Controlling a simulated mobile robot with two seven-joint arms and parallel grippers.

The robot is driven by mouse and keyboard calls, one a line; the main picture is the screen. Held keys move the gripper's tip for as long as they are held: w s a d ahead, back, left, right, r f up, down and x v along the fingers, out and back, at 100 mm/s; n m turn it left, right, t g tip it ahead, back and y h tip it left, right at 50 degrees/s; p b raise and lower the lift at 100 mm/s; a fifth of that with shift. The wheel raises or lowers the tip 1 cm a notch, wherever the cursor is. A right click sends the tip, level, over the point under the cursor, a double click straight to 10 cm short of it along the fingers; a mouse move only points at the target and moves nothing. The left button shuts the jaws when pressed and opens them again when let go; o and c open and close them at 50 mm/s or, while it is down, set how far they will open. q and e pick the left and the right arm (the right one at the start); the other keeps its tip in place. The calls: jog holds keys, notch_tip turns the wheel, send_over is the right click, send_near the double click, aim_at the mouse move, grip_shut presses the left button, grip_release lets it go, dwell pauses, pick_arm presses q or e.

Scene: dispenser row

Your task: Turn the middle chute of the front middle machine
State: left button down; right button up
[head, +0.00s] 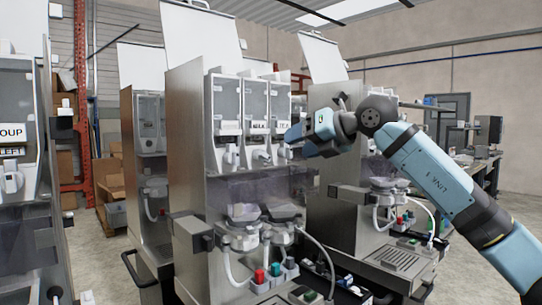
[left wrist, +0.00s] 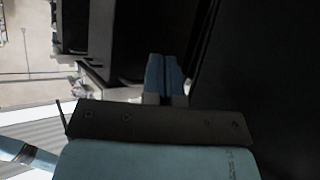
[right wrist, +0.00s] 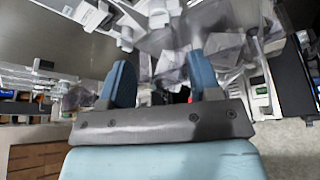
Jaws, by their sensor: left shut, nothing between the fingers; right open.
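The front middle machine (head: 183,120) is a grey metal dispenser with three clear canisters side by side. A white chute sits under each one; the middle chute (head: 262,157) is between the left chute (head: 229,158) and the right chute (head: 284,151). My right gripper (head: 292,136) is in front of the right canister, close to the right chute and right of the middle chute. Its two blue fingers are apart and empty in the right wrist view (right wrist: 161,82). My left gripper (left wrist: 164,72) is shut and empty in the left wrist view, out of the head view.
Below the chutes are a smoky clear cover (head: 250,190), mixing bowls and hoses. Another machine (head: 335,215) stands to the right behind my right arm, and one (head: 20,150) at the left edge. A red rack post (head: 82,90) is behind.

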aim_at(267, 155)
jog(key=x, duration=0.9)
jog(key=shift+a+f, duration=0.1)
jog(key=c, duration=0.9)
